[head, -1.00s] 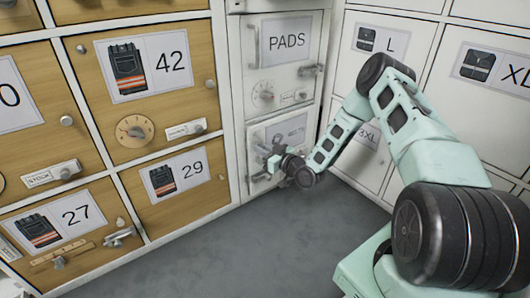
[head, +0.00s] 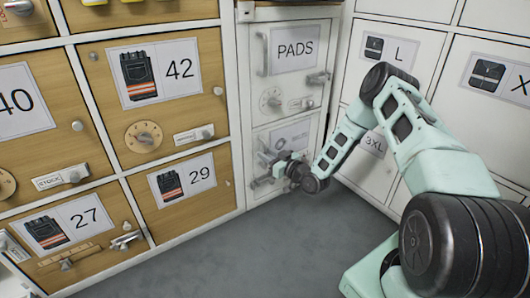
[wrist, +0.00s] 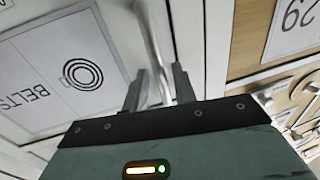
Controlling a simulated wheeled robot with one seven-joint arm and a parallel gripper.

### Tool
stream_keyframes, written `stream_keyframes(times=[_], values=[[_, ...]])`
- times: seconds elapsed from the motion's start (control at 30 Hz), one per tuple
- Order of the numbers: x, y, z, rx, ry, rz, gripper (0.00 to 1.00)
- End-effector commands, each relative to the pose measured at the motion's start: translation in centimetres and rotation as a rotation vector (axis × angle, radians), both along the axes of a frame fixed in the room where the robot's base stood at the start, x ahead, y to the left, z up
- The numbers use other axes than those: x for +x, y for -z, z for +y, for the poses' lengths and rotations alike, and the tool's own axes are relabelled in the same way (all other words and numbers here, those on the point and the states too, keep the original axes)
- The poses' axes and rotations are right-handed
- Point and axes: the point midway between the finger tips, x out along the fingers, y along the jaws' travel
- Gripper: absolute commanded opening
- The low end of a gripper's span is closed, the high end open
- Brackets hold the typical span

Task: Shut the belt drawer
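The belt drawer (head: 304,132) is the lower white front beneath the PADS front, in the corner of the cabinets. Its BELTS label with a coiled-belt picture (wrist: 82,75) shows in the wrist view. Whether its front is quite flush is hard to tell. A pale bar handle (wrist: 150,35) stands out from it. My gripper (wrist: 160,88) has one finger on each side of this bar, and the bar fills the gap between them.
The PADS front (head: 295,65) with its handle and dial is directly above. Wooden fronts numbered 42 (head: 205,75), 29 (head: 200,205) and 27 (head: 100,215) stand to the left, with protruding knobs and latches. White L and 3XL fronts are right, behind my arm. The grey floor (head: 250,255) is clear.

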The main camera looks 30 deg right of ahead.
Motion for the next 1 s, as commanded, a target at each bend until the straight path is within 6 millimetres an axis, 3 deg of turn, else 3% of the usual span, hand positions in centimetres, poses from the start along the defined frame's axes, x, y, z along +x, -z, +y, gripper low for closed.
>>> stream_keyframes(times=[0.6, 0.8, 1.0], values=[[-13.1, -0.4, -3.1, 0.003, 0.003, 0.003, 0.27], [-15.0, -0.2, -3.6, 0.001, 0.002, 0.001, 0.27], [-15.4, -0.1, -3.6, 0.001, 0.002, -0.001, 0.27]])
